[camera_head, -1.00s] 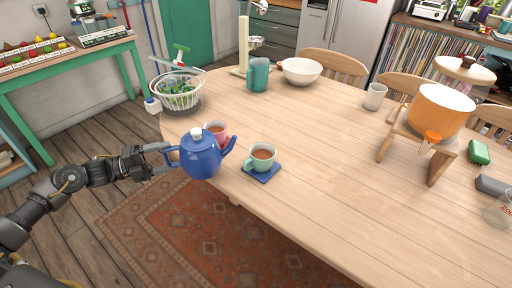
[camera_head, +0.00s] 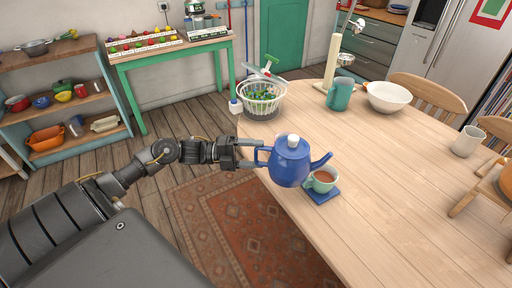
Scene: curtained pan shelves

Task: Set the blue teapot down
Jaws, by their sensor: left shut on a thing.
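The blue teapot (camera_head: 289,163) with a white lid knob is upright at the left edge of the wooden table (camera_head: 400,190). My left gripper (camera_head: 256,154) reaches in from the left and is shut on its handle. The teapot overlaps the table edge in the picture, and I cannot tell whether its base touches the tabletop. Its spout points right, over a mint-green cup (camera_head: 322,180) of brown drink on a blue coaster (camera_head: 322,195). My right gripper is not in view.
The middle of the tabletop is clear. An open shelf (camera_head: 58,95) with pans stands left.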

